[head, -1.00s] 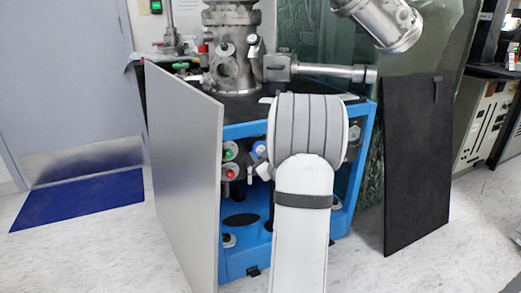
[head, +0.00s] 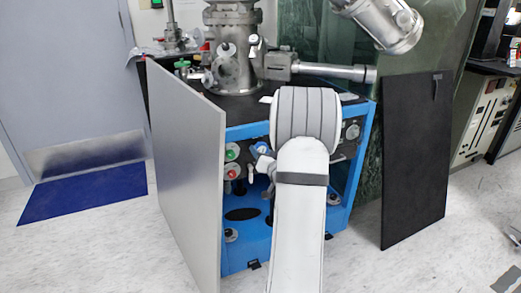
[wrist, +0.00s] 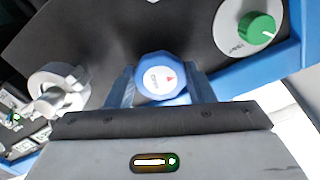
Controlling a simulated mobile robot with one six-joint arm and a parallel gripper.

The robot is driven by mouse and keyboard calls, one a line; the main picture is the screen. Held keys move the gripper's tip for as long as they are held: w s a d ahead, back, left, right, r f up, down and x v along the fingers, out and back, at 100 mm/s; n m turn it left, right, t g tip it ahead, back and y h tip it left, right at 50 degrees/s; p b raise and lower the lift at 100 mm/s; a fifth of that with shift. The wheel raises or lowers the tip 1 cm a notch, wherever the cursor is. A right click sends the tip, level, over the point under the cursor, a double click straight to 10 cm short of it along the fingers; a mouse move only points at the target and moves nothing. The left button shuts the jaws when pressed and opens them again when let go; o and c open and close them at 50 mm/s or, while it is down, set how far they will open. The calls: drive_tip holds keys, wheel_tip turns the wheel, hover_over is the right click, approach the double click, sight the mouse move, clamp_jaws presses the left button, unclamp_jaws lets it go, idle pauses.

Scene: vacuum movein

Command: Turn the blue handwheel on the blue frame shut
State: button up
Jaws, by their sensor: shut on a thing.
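In the head view the handwheel (head: 261,148) shows as a small blue and white shape just left of my arm, on the panel of the blue frame (head: 289,239). My arm hides much of the panel and most of the gripper there.
A green knob (wrist: 257,28) and a white valve handle (wrist: 58,90) flank the wheel in the wrist view. A red knob (head: 232,172) is on the frame's panel. A grey panel (head: 190,170) stands left of the frame, and a black panel (head: 415,160) leans at right.

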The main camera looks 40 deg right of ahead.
drive_tip(key=m+p, duration=0.1)
drive_tip(key=m, duration=0.1)
drive_tip(key=m+p, duration=0.1)
drive_tip(key=m, duration=0.1)
drive_tip(key=m+p, duration=0.2)
drive_tip(key=m, duration=0.1)
drive_tip(key=shift+w+a+r, duration=0.1)
drive_tip(key=shift+a+r, duration=0.1)
drive_tip(key=shift+r, duration=0.1)
drive_tip(key=m+p, duration=0.2)
drive_tip(key=m, duration=0.1)
drive_tip(key=shift+m, duration=0.4)
drive_tip(key=shift+m+p, duration=0.8)
drive_tip(key=shift+m, duration=1)
drive_tip(key=shift+f, duration=0.1)
drive_tip(key=o, duration=1)
drive_tip(key=shift+c, duration=0.2)
drive_tip(key=shift+d, duration=0.1)
